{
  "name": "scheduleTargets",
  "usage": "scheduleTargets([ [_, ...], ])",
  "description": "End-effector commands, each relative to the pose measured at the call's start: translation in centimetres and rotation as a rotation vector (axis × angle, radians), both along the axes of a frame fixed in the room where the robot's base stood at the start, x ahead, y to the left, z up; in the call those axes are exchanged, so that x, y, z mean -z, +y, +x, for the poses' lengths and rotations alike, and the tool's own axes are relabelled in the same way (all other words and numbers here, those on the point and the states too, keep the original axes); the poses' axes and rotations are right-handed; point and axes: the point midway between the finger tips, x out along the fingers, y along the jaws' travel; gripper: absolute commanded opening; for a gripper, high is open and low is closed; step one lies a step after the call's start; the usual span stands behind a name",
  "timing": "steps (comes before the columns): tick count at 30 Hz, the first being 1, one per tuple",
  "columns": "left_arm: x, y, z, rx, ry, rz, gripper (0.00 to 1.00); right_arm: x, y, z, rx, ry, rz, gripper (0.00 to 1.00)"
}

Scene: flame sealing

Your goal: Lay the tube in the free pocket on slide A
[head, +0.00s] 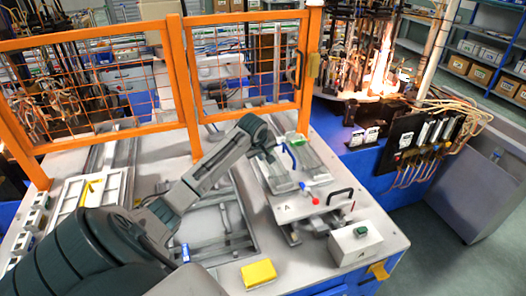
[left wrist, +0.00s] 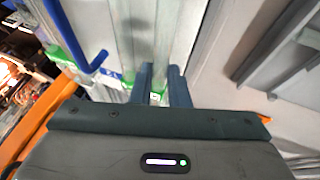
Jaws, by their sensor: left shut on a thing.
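My left gripper (head: 268,153) reaches in from the lower left over the rails at the middle of the bench. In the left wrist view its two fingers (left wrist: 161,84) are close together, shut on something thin. This is probably the tube, but it is hardly visible between the fingers. Slide A, a pale plate (head: 300,208) marked A, lies at the near end of the rails. It carries a red knob and a black handle. Its pockets are too small to make out. A blue lever (head: 290,156) stands right beside the gripper and also shows in the left wrist view (left wrist: 72,36).
A white box with a green button (head: 356,243), also marked A, stands at the near right. A yellow block (head: 258,273) lies at the front edge. Orange mesh fencing (head: 184,88) bounds the back. A pale tray (head: 92,187) lies at the left.

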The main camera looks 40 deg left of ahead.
Motion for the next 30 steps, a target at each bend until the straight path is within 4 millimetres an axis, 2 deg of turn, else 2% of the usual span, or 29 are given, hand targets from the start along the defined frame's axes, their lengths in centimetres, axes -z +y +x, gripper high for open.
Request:
scheduleTargets([
  [1,0.0,0.0,0.0,0.0,0.0,0.0,0.19,0.0,-0.1,0.0,0.0,0.0,-0.001,0.36],
  [4,0.0,0.0,0.0,0.0,0.0,0.0,0.38,0.0,-0.2,0.0,-0.001,0.0,-0.002,0.36],
  [5,0.0,0.0,0.0,0.0,0.0,0.0,0.4,0.0,-0.2,0.0,-0.001,0.0,-0.003,0.36],
  [16,-0.6,-0.1,-0.3,0.001,-0.002,0.001,0.4,0.4,-0.7,-0.1,-0.002,0.002,-0.007,0.36],
  [20,-2.2,-0.5,-1.2,0.003,-0.003,0.005,0.4,1.4,-0.7,-0.1,-0.002,0.002,-0.007,0.36],
  [30,-7.9,-1.8,-4.0,0.001,-0.003,0.002,0.4,3.8,-0.5,-0.1,-0.001,0.002,-0.005,0.36],
])
